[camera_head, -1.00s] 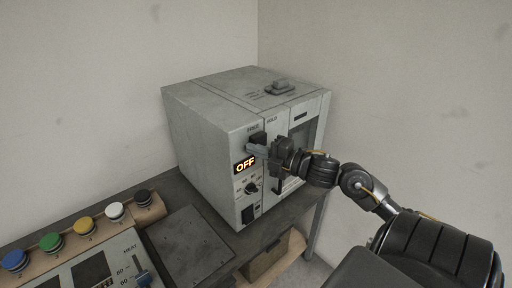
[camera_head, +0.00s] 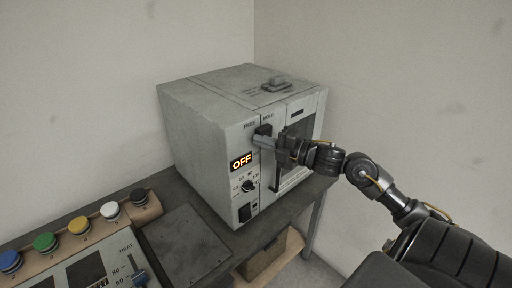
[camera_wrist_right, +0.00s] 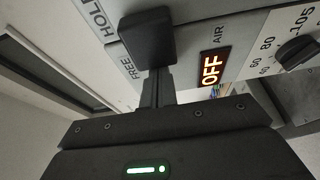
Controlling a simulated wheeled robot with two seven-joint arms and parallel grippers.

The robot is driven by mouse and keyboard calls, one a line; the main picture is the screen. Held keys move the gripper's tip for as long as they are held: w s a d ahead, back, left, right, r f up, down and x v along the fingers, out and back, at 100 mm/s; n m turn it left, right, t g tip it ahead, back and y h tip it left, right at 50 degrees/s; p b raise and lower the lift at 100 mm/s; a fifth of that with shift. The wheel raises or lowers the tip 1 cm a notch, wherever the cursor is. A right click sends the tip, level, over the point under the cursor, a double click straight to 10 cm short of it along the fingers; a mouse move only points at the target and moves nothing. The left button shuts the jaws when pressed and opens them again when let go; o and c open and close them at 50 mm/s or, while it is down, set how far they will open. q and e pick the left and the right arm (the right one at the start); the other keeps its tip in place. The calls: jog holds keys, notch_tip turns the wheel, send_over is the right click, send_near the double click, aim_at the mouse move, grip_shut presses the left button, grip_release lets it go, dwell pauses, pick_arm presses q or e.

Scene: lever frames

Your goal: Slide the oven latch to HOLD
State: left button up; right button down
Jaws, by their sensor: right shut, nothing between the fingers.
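The oven (camera_head: 205,150) is a grey box on a bench. Its latch is a black knob (camera_head: 263,130) on the front panel, just below the FREE and HOLD labels. In the wrist view the black latch knob (camera_wrist_right: 148,38) is close, with FREE and HOLD printed beside it. My right gripper (camera_head: 262,142) is shut and empty, its fingertips right at the knob's lower side in the head view. In the wrist view the shut fingers (camera_wrist_right: 156,88) end at the knob's edge; whether they touch cannot be told. My left gripper is not in view.
An OFF display (camera_head: 241,162), a dial (camera_head: 248,186) and a black switch (camera_head: 246,212) sit below the latch. The oven door (camera_head: 300,135) is right of it. A control panel with several coloured buttons (camera_head: 79,226) stands at lower left. A wall closes the right side.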

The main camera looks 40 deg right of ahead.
jog(key=shift+a+r, duration=0.1)
jog(key=shift+a, duration=0.2)
jog(key=a, duration=0.2)
jog(key=shift+s+a+p, duration=0.1)
jog(key=shift+a+p, duration=0.25)
jog(key=shift+s+a+f+b, duration=0.2)
jog(key=shift+s+f+b, duration=0.15)
jog(key=shift+f+b, duration=0.1)
jog(key=b+v, duration=0.2)
jog(key=v, duration=0.7)
jog(key=shift+s+r+b, duration=0.15)
jog(key=shift+r+b, duration=0.2)
jog(key=shift+b, duration=0.05)
